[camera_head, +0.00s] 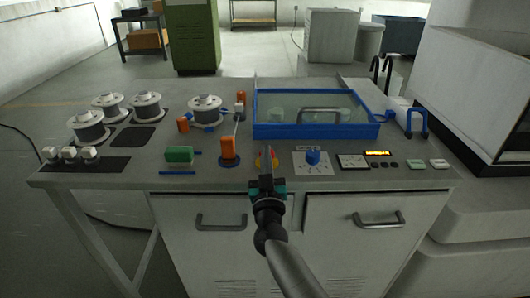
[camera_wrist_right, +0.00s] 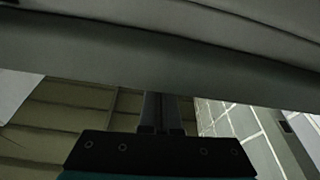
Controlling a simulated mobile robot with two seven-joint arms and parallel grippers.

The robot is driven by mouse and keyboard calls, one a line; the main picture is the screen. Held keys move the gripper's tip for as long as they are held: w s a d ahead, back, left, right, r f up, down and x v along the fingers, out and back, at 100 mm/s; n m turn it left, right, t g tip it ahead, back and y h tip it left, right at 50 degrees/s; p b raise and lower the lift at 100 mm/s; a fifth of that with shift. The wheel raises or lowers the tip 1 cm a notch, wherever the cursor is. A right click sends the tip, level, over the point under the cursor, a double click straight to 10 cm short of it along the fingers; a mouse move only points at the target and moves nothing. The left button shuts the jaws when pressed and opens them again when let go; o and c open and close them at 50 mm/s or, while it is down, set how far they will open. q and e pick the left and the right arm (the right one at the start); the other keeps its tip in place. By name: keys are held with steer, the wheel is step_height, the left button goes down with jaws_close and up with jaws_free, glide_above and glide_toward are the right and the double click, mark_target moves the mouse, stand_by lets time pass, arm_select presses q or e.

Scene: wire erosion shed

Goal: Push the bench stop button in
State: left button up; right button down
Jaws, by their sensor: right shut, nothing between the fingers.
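The stop button (camera_head: 275,157), red with some yellow around it, sits near the front edge of the grey bench (camera_head: 340,182), mostly hidden behind my right gripper. My right gripper (camera_head: 268,151) is shut and empty, with its fingertips in front of or over the button. I cannot tell whether they touch it. In the right wrist view the closed fingers (camera_wrist_right: 161,112) point toward the bench's grey edge (camera_wrist_right: 150,60), and the button is not visible there. My left gripper is out of view.
Left of the button stand an orange lever (camera_head: 229,148) and a green block (camera_head: 179,155). Right of it is a blue knob (camera_head: 313,157) on a white plate. A blue-framed glass lid (camera_head: 316,130) lies behind. Spools (camera_head: 206,110) stand at the left.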

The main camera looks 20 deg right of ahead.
step_height(320, 180, up, 4)
steer(key=p, duration=0.3)
steer(key=shift+w+a+f, duration=0.1)
steer(key=shift+w, duration=0.05)
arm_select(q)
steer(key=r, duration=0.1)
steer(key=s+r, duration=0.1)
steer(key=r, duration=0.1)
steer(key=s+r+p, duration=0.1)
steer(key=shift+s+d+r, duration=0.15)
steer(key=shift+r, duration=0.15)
arm_select(e)
steer(key=v, duration=1)
steer(key=shift+a, duration=0.1)
